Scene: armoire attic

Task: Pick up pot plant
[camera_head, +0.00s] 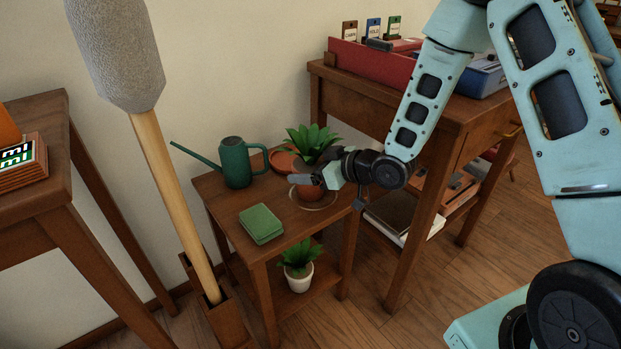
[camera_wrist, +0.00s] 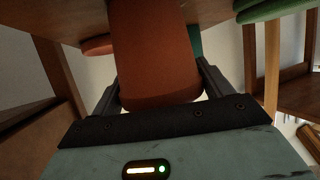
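A green leafy plant (camera_head: 312,141) stands in a terracotta pot (camera_head: 310,192) on the small wooden side table (camera_head: 222,190). My gripper (camera_head: 308,179) is at the pot and hides part of it. In the wrist view the orange-brown pot (camera_wrist: 155,50) fills the space between my two fingers (camera_wrist: 158,84), one along each side. Whether the fingers press on the pot or leave a thin gap is not clear. A second, smaller plant in a white pot (camera_head: 299,279) stands on the table's lower shelf.
A green watering can (camera_head: 237,163), a terracotta saucer (camera_head: 282,160) and a green stack (camera_head: 261,223) share the tabletop. A desk (camera_head: 440,108) with a red box stands close on the right. A tall padded pole (camera_head: 175,190) rises on the left.

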